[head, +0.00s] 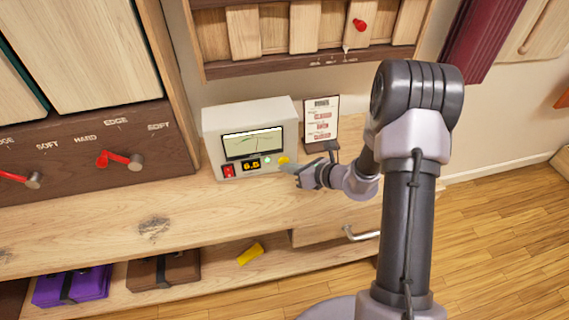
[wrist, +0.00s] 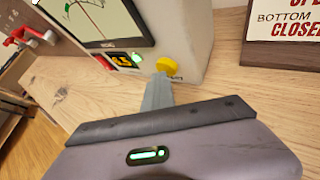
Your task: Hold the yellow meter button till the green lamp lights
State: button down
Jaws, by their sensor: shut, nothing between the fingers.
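The white meter box (head: 215,120) stands on the wooden bench against the wall. Its yellow button (head: 284,160) is at the lower right of the front and also shows in the wrist view (wrist: 167,66). The green lamp (head: 267,160), left of the button, looks bright green in the wrist view (wrist: 137,58). My gripper (head: 286,168) is shut and empty. In the wrist view its fingertips (wrist: 161,80) overlap the button's lower left edge; I cannot tell whether they touch or press it.
An orange number display (head: 250,165) and a red switch (head: 228,171) sit left of the lamp. A sign card (head: 321,120) stands right of the meter. Red-handled levers (head: 120,160) are on the panel at left. The bench (head: 200,205) before the meter is clear.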

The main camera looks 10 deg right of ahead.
jog(key=shift+s, duration=0.9)
jog(key=shift+s+b, duration=0.75)
jog(key=shift+s, duration=1.8)
